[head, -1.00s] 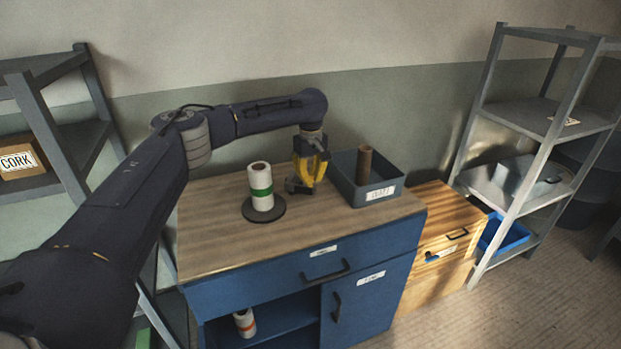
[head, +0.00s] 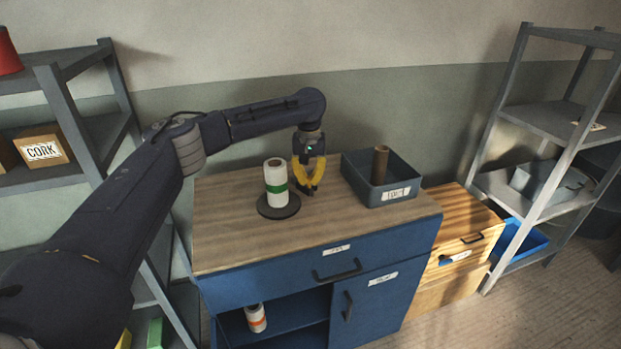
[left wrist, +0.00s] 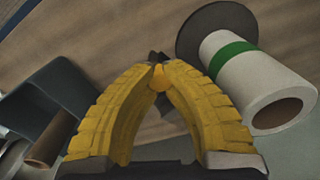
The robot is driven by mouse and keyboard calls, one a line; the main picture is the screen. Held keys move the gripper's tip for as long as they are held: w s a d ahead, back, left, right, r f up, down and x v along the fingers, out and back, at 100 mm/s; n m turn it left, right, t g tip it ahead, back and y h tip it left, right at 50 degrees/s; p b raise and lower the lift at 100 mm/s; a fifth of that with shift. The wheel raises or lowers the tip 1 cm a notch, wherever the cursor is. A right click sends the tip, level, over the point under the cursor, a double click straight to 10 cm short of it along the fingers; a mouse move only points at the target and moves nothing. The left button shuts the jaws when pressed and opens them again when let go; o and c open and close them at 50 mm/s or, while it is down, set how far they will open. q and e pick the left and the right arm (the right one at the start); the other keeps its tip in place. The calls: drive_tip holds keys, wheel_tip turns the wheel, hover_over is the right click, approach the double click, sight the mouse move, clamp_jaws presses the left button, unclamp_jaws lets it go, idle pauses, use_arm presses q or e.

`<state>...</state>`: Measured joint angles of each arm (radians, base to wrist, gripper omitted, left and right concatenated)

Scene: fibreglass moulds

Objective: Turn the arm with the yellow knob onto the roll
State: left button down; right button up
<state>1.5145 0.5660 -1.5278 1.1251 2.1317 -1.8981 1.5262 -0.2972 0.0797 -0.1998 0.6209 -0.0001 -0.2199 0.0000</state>
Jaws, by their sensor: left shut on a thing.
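The roll (head: 276,182) is white with a green band and stands upright on a dark round base (head: 290,210) on the cabinet top. It also shows in the left wrist view (left wrist: 258,88), at the right. My left gripper (head: 309,189) points down just right of the roll, apart from it. Its yellow fingers are closed at the tips on the small yellow knob (left wrist: 158,77). The dark arm bearing the knob shows in part behind the fingertips; the rest of it is hidden. The arm is beside the roll, and I see no contact between them. My right gripper is not in view.
A grey-blue tray (head: 349,166) with a brown tube (head: 379,165) stands right of my gripper. The front of the wooden top (head: 240,245) is clear. Shelves stand at both sides.

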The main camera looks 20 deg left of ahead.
use_arm(q)
drive_tip(key=shift+s+a+m, duration=0.3)
drive_tip(key=shift+a+m, duration=0.55)
drive_tip(key=shift+m, duration=0.15)
